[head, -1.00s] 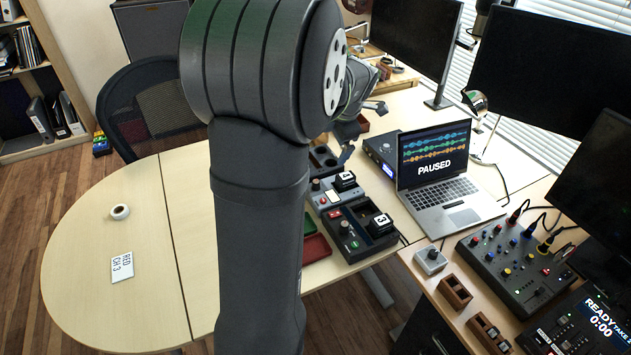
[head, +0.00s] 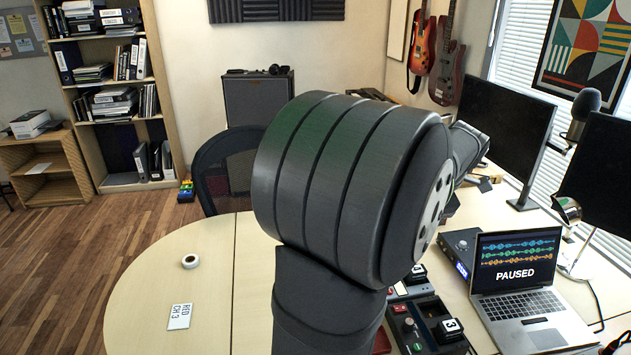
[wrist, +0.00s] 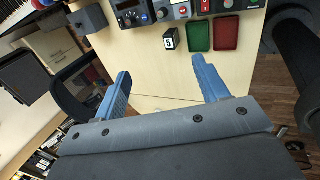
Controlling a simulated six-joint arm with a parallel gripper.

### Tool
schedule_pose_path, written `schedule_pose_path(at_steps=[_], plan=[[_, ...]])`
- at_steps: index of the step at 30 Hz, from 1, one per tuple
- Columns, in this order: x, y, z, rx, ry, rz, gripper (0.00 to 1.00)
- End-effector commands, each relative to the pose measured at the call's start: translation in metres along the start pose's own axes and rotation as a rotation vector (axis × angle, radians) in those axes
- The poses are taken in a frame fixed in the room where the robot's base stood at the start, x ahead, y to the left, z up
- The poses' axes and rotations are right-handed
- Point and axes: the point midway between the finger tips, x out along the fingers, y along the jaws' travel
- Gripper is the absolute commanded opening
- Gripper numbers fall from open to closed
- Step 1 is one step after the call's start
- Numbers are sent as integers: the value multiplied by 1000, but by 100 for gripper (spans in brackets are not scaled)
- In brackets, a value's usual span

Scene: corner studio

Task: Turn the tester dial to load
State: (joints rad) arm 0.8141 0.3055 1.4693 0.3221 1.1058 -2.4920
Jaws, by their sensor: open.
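A dark unit (head: 402,333) with a knob, a red label and a black-and-white block numbered 3 (head: 451,327) stands on the table, partly behind my arm in the head view. A similar unit (head: 398,293) sits behind it. In the wrist view several units line the top edge, one blue-grey with a dark knob (wrist: 127,20). Which one is the tester, and its dial setting, I cannot read. My gripper (wrist: 161,67) is open and empty, its two blue fingers wide apart, below the units in the wrist view. In the head view my arm hides the gripper.
A green tray (wrist: 200,36) and a red tray (wrist: 228,34) lie beside a dark numbered block (wrist: 169,39). A laptop (head: 516,280) reading PAUSED stands right of the units. A tape roll (head: 190,261) and a card (head: 179,317) lie on the otherwise clear left tabletop.

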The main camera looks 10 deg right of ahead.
Motion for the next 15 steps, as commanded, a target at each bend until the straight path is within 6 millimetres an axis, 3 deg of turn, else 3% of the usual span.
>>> schedule_pose_path(at_steps=[1,3,8,15], plan=[[0,0,0,1,0,-1,57],[3,2,0,14,3,-7,47],[27,13,3,134,10,-63,47],[96,41,5,478,-31,-219,47]])
